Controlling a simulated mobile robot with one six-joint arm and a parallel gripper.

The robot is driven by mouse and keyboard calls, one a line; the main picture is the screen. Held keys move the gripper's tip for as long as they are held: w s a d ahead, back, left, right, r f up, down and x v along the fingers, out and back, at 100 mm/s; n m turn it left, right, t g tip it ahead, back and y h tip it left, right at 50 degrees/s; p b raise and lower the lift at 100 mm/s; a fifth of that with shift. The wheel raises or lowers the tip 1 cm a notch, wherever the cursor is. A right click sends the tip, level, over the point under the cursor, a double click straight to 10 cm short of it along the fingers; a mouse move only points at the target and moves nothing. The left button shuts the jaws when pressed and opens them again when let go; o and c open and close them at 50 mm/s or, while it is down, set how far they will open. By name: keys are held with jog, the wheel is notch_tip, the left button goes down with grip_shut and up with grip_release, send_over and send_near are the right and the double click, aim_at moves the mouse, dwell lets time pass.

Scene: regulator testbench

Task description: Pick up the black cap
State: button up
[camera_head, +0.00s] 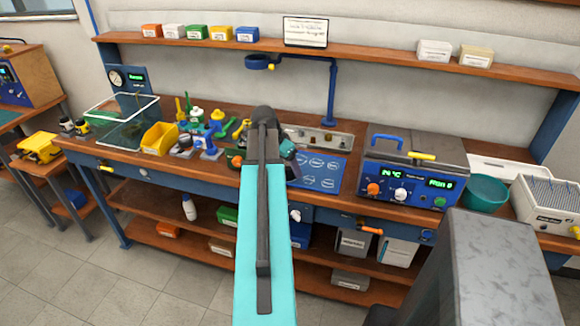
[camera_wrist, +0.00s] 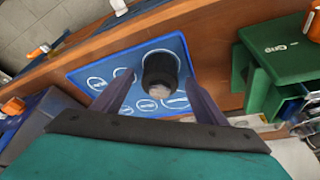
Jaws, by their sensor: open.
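The black cap (camera_wrist: 160,70) is a short dark cylinder with a paler patch at its lower end, in the wrist view. It shows over the blue mat (camera_wrist: 88,72), which has white printed circles. My gripper (camera_wrist: 158,84) is open, with one dark finger on each side of the cap and visible gaps between. Whether the cap touches the mat cannot be told. In the head view my arm hides the cap and most of the gripper; the blue mat (camera_head: 318,181) shows to the right of the arm.
A green box (camera_wrist: 285,55) stands right of the mat in the wrist view. In the head view, a yellow bin (camera_head: 159,139) and several coloured fittings (camera_head: 205,128) lie left of my arm. A blue-fronted instrument (camera_head: 410,180) stands right of the mat. A shelf (camera_head: 370,62) runs above.

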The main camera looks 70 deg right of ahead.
jog(key=c, duration=1.1)
jog(key=shift+r, duration=0.15)
jog(key=shift+c, duration=0.2)
jog(key=shift+r+b, duration=0.75)
jog(key=shift+r, duration=0.8)
jog(key=s+a+r+b, duration=0.1)
jog(key=s+a+b, duration=0.2)
jog(key=a+b, duration=0.6)
jog(key=a, duration=0.6)
jog(key=shift+r, duration=0.3)
jog(key=shift+s+a+r, duration=0.1)
jog(key=shift+a, duration=0.05)
